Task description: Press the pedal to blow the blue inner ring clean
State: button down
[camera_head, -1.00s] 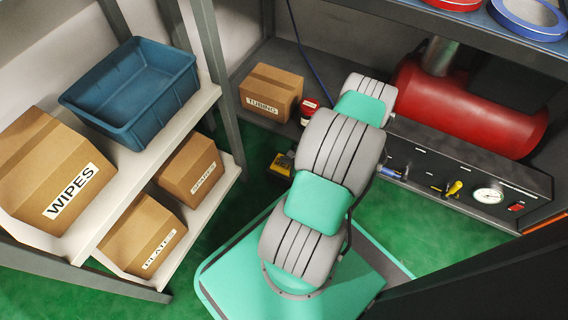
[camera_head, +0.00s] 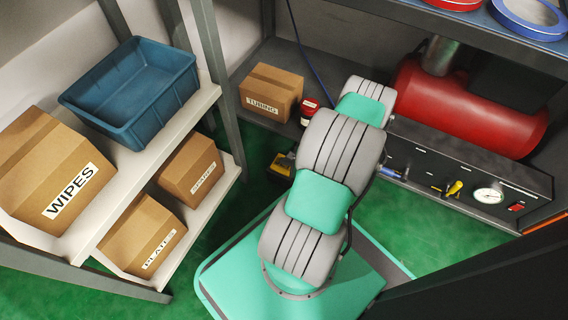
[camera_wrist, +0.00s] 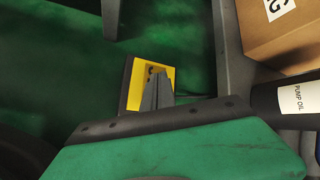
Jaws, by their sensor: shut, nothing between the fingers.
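The pedal (camera_head: 281,166), yellow and dark, sits on the green floor below the bench, left of my arm. In the wrist view the yellow pedal (camera_wrist: 137,82) lies straight in front of my gripper (camera_wrist: 158,78). My gripper is shut with nothing in it, and its fingertips overlap the pedal's face. I cannot tell whether they touch or press it. In the head view my arm hides the gripper. A blue ring (camera_head: 509,24) lies on the upper surface at top right, partly cut off by the picture edge.
A red tank (camera_head: 465,105) and a gauge panel (camera_head: 445,170) stand right of my arm. A shelf with boxes and a blue bin (camera_head: 135,90) is at left.

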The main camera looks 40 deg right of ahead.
jog(key=shift+f, duration=0.75)
dwell(0.8)
jog(key=shift+r+p, duration=0.9)
jog(key=shift+r, duration=0.25)
notch_tip(320, 180, up, 5)
jog(key=p, duration=0.4)
jog(key=shift+r, duration=0.1)
